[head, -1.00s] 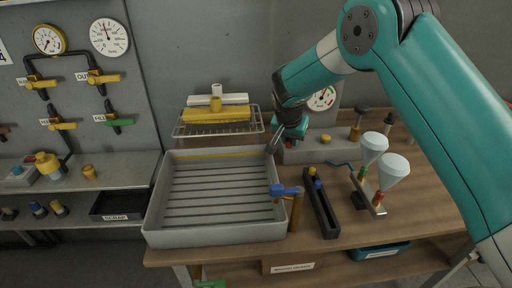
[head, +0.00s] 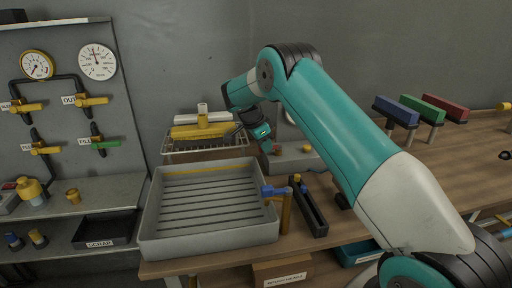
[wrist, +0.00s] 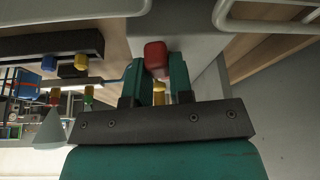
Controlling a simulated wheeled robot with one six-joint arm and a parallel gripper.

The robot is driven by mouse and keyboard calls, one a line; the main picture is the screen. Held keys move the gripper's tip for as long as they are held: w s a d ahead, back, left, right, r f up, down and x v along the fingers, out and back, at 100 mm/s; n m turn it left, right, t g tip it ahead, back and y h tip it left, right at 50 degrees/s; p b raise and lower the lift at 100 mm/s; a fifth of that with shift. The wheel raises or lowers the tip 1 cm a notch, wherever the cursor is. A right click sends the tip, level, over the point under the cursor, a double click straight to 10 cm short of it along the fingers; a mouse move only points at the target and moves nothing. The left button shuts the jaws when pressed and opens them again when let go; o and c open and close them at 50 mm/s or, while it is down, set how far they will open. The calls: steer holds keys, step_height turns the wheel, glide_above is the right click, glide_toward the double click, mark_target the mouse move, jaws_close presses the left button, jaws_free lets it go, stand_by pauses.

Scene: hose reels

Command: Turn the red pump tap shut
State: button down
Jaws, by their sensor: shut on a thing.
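The red pump tap (wrist: 157,58) shows in the wrist view as a red handle between the two teal fingers of my gripper (wrist: 156,80). The fingers are shut on it, one on each side. In the head view my gripper (head: 266,142) points down at the left end of the grey pump box (head: 298,160). The tap is small there and mostly hidden by the gripper, so its angle is hard to tell. A yellow knob (head: 307,149) sits on the box, right of the gripper.
A grey ribbed tray (head: 160,238) with a blue-handled tap (head: 275,191) stands front left. A wire rack (head: 170,148) with yellow and white bars is behind it. A narrow black holder (head: 313,214) lies right of the tray. Blue, green and red blocks stand far right.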

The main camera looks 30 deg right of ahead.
steer(key=shift+w+d+m, duration=0.1)
steer(key=shift+w+m, duration=0.1)
steer(key=shift+m, duration=0.3)
steer(key=shift+g, duration=0.3)
steer(key=c, duration=1)
jaws_free()
steer(key=p+v, duration=1)
steer(key=v, duration=0.7)
steer(key=shift+r, duration=0.25)
